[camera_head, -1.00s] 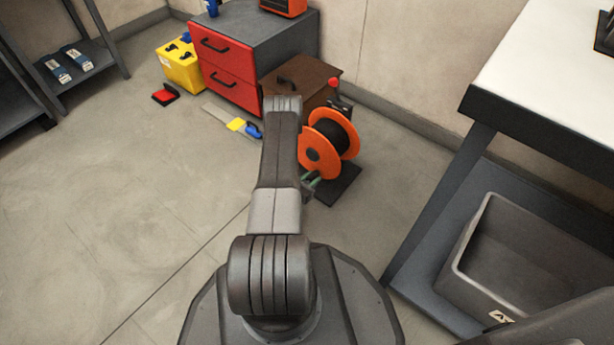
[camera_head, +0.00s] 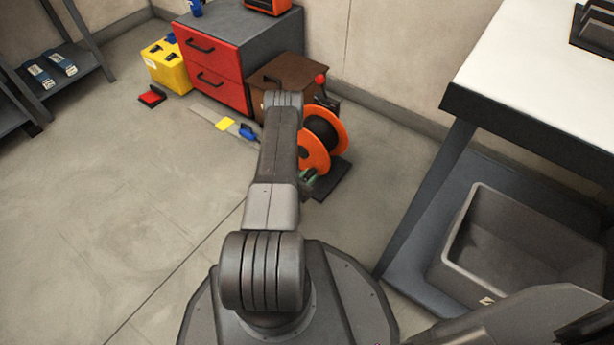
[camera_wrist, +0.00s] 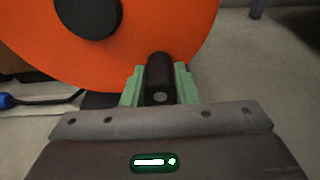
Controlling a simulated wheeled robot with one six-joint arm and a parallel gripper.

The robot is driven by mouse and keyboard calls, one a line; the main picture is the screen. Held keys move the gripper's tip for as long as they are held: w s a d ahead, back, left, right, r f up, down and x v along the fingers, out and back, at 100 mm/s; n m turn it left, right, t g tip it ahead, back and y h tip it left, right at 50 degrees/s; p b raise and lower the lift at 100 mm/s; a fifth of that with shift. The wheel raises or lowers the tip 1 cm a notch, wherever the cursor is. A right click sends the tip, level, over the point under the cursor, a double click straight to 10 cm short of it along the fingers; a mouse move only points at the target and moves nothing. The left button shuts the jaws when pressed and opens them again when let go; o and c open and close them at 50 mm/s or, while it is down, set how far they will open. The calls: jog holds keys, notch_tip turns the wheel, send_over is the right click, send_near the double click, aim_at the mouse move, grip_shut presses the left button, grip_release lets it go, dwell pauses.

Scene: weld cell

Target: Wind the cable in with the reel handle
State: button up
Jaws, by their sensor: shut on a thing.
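The cable reel (camera_head: 315,150) has orange flanges with dark cable wound between them. It stands on a dark base plate (camera_head: 333,180) on the floor, beyond my arm. In the wrist view its orange flange (camera_wrist: 130,65) with a dark hub fills the upper left. The black reel handle (camera_wrist: 159,78) sticks out from the flange's lower right part toward the camera. My gripper (camera_wrist: 159,88) has green fingers, one on each side of the handle, and is shut on it. In the head view the gripper (camera_head: 307,176) is partly hidden by my arm.
A brown box (camera_head: 290,72) stands behind the reel, beside a red-fronted drawer cabinet (camera_head: 215,75). A yellow case (camera_head: 166,67) and a blue-handled tool (camera_head: 247,132) are at left. A bench (camera_head: 540,90) with a grey bin (camera_head: 450,265) below is at right.

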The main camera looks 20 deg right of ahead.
jog(key=shift+r, duration=0.1)
jog(key=shift+s+d+r+p, duration=0.2)
jog(key=shift+s+r+p, duration=0.1)
jog(key=shift+r, duration=0.2)
jog(key=shift+s+d+r+p, duration=0.2)
jog(key=shift+r+p, duration=0.15)
jog(key=shift+r, duration=0.1)
jog(key=shift+s+d+r+p, duration=0.2)
jog(key=shift+s+r+p, duration=0.1)
jog(key=shift+r, duration=0.2)
jog(key=shift+w, duration=0.1)
jog(key=shift+s+d+r+p, duration=0.15)
jog(key=shift+r+p, duration=0.35)
jog(key=shift+r, duration=0.4)
jog(key=shift+s+d+r+p, duration=0.1)
jog(key=shift+r+p, duration=0.35)
jog(key=shift+r, duration=0.4)
jog(key=shift+a, duration=0.1)
